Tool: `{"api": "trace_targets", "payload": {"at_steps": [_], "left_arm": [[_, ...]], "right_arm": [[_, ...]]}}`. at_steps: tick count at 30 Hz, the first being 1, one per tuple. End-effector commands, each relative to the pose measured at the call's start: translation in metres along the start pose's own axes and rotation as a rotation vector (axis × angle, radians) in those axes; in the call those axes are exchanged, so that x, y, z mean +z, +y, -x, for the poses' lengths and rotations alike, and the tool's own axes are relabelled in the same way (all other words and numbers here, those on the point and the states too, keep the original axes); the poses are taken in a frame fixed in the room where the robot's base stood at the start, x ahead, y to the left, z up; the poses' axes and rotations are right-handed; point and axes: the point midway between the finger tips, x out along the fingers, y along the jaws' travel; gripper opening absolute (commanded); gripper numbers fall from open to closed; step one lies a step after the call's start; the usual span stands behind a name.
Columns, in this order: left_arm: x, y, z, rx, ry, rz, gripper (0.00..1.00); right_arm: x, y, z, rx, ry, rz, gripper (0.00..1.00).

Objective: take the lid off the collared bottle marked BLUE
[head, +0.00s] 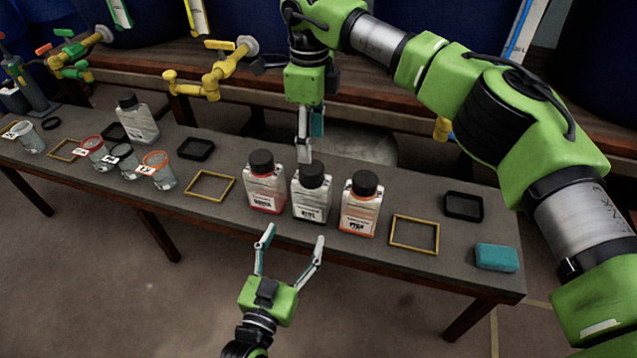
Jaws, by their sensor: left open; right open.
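Three collared bottles with black lids on stand in a row on the table: one with red (265,190), a middle one with dark contents or banding (311,196), and one with orange (360,208). Their label words are too small to read surely, so I cannot tell which is BLUE. A fourth black-lidded bottle (138,122), pale, stands at the back left. My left gripper (293,238) is open and empty in front of the table edge, below the red and middle bottles. My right gripper (309,138) points down, open, just behind the middle bottle's lid (312,171), apart from it as far as I see.
Several banded cups (160,175) stand at the left of the table (230,218). Yellow frames (413,233) and black trays (463,206) lie flat around the bottles. A teal sponge-like block (497,257) lies at the right end. Yellow taps (215,75) and blue vats are behind.

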Motion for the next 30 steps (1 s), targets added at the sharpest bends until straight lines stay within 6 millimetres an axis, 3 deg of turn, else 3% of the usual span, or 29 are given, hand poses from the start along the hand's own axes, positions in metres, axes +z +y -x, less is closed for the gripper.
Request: {"api": "trace_targets", "payload": {"at_steps": [5, 21, 30], "left_arm": [[-0.001, 0.000, -0.016, -0.001, 0.003, 0.000, 0.68], [-0.001, 0.000, -0.115, 0.000, 0.001, 0.000, 0.68], [-0.001, 0.000, -0.137, -0.001, 0.001, 0.000, 0.68]], "right_arm": [[0.000, 0.000, 0.000, -0.001, 0.002, 0.000, 0.51], [0.000, 0.000, 0.000, 0.000, 0.000, 0.000, 0.51], [0.000, 0.000, 0.000, 0.001, 0.000, 0.000, 0.51]]}}
